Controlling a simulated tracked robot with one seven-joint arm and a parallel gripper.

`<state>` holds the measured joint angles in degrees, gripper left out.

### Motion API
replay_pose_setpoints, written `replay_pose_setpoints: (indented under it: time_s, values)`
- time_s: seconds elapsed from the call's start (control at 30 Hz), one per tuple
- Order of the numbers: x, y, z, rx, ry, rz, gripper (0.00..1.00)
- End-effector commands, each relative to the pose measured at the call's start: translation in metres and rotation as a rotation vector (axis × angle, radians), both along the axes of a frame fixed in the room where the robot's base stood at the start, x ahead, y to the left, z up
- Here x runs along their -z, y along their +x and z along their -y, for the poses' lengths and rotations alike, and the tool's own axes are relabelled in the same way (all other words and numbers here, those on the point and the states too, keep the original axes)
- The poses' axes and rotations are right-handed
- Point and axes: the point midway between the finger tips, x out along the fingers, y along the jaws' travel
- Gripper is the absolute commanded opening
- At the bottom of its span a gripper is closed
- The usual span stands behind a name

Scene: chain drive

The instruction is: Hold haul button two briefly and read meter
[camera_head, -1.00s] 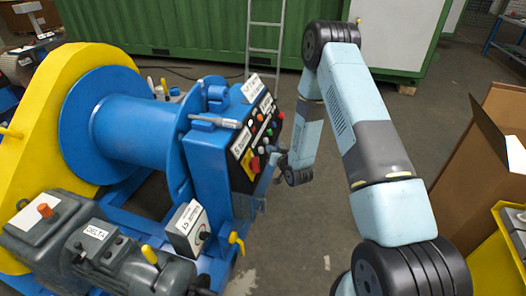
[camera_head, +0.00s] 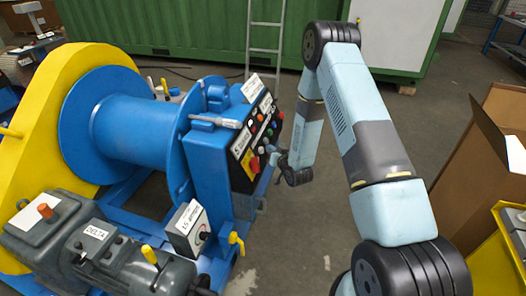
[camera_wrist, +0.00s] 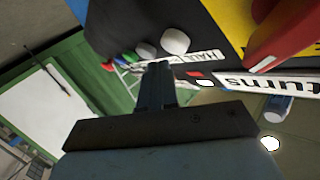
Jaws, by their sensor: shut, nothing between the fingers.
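The blue control box carries a dark sloped button panel (camera_head: 245,160) with several coloured buttons and white labels, right of the drum. My gripper (camera_head: 273,151) is at the panel's right side in the head view. In the wrist view my shut, empty gripper (camera_wrist: 157,72) points toward the panel's row of buttons. A white button (camera_wrist: 175,41) and a grey button (camera_wrist: 145,50) are just beyond the fingertips, beside a partly hidden label starting "HAU" (camera_wrist: 205,57). Contact cannot be told. A label ending "turns" (camera_wrist: 285,86) is at the right. No meter reading is legible.
A red rotary handle (camera_wrist: 285,35) on a yellow plate is close at the upper right of the wrist view. A small grey box with a knob (camera_head: 187,232) and a yellow lever (camera_head: 237,241) stand below the panel. A cardboard box (camera_head: 490,150) is at the right.

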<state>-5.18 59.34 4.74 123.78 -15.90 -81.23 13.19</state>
Motion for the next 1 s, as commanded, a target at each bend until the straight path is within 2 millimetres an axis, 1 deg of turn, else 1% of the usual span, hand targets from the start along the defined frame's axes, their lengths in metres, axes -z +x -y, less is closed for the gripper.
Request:
replay_pose_setpoints:
  time_s: [0.57,1.0]
  values:
    - [0.0002,0.0001,-0.0003,0.000,0.000,0.000,0.00]
    - [0.0022,0.0026,-0.0070,0.000,0.000,0.000,0.00]
